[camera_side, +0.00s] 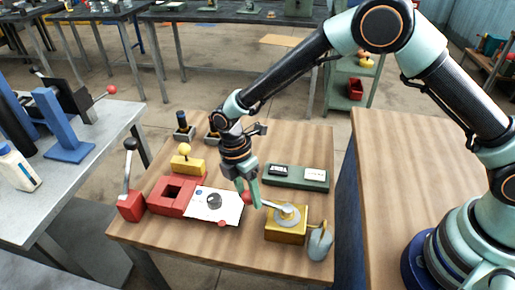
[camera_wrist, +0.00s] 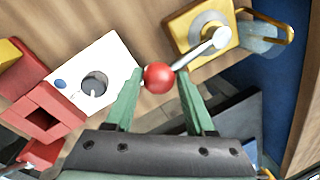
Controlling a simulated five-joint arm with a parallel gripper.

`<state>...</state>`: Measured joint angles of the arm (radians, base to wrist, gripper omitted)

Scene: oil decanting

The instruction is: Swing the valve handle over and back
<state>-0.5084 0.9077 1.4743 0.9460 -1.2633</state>
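The valve is a yellow block (camera_side: 286,224) with a round grey disc on top, and it also shows at the top of the wrist view (camera_wrist: 197,32). Its pale handle (camera_side: 268,204) reaches left from the disc and ends in a red ball (camera_wrist: 158,78). My gripper (camera_side: 250,196) points down at the ball end of the handle. In the wrist view its green fingers (camera_wrist: 160,75) are apart, with the ball between their tips. The left fingertip is close to the ball, and a gap shows on the right. I cannot tell whether either finger touches it.
A white plate (camera_side: 216,205) with a dark round dial and a red block with a square hole (camera_side: 172,197) lie left of the valve. A red-based lever (camera_side: 130,205) stands farther left. A green case (camera_side: 297,178) lies behind the valve. A grey cup-like piece (camera_side: 320,243) is beside it.

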